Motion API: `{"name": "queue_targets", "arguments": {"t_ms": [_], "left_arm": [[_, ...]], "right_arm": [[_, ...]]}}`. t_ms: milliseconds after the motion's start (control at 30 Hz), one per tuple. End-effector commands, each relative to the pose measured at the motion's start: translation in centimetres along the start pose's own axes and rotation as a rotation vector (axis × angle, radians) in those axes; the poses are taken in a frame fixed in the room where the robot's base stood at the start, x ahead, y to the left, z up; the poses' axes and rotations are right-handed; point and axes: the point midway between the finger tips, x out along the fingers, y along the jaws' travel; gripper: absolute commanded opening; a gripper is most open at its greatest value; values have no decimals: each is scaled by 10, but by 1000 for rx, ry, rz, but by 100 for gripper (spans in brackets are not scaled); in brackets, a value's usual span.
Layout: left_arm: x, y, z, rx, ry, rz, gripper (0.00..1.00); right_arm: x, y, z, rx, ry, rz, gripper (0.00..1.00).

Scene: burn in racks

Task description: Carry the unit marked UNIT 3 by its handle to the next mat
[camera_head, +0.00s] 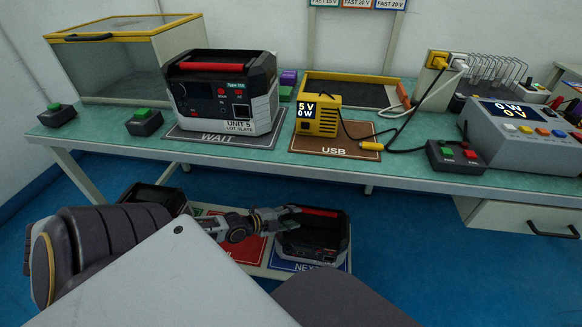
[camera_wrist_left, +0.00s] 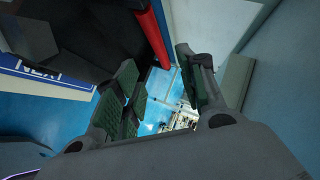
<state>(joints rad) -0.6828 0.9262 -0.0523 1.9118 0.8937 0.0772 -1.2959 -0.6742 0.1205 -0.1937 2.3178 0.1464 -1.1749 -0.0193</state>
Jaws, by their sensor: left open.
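A dark unit with a red handle (camera_head: 314,211) stands on the blue NEXT mat (camera_head: 290,266) on the low shelf under the table; I cannot read its number. My left gripper (camera_head: 288,212) is open beside the handle's left end. In the left wrist view, its green-padded fingers (camera_wrist_left: 160,78) are apart. The red handle (camera_wrist_left: 151,32) shows just past the fingertips, its lower end in the gap; nothing is held. The blue NEXT label (camera_wrist_left: 40,70) is at left. My right gripper is not seen.
A unit marked UNIT 5 (camera_head: 222,100) stands on the WAIT mat (camera_head: 188,135) on the table (camera_head: 400,165). Another dark unit (camera_head: 158,197) sits lower left, partly hidden by my arm. A red mat (camera_head: 247,247) lies beside the NEXT mat. The table edge overhangs the shelf area.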

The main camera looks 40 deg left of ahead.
Motion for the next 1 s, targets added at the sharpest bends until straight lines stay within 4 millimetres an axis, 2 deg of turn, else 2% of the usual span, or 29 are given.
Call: {"name": "queue_targets", "arguments": {"t_ms": [400,567,767,1000], "left_arm": [[0,1,0,-3,0,2,40],[1,11,-8,-41,0,25,40],[2,43,-36,-173,-8,106,40],[2,87,-83,-393,-50,234,40]], "right_arm": [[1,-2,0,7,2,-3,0],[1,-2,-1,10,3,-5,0],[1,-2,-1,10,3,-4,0],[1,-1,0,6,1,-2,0]]}}
